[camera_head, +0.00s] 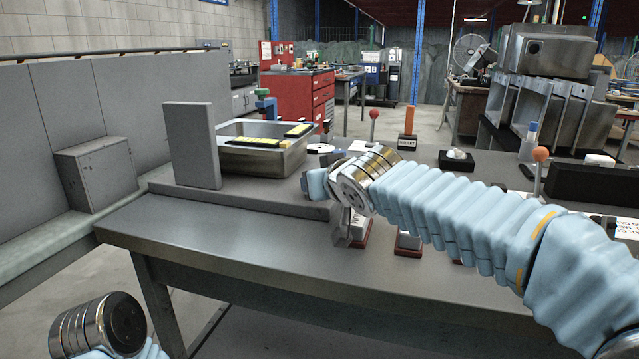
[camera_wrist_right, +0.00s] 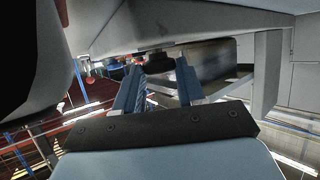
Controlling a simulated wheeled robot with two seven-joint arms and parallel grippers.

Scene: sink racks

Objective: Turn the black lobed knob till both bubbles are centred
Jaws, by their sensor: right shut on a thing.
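The steel sink basin (camera_head: 285,158) sits on the bench at centre left. Two yellow level strips with black parts lie on it, one along the front (camera_head: 252,142) and one at the right side (camera_head: 298,130); their bubbles are too small to make out. My right gripper (camera_head: 316,184) is low at the basin's front right. In the right wrist view, its two blue fingers (camera_wrist_right: 158,70) close on the black knob (camera_wrist_right: 154,58) under a grey surface. The knob's lobes are not clear there, and it is hidden in the head view. My left gripper is out of view.
A grey upright plate (camera_head: 192,145) stands left of the basin. Red-ball levers (camera_head: 374,114) and small labelled blocks stand to the right, near my right arm. The bench top (camera_head: 220,225) in front is clear.

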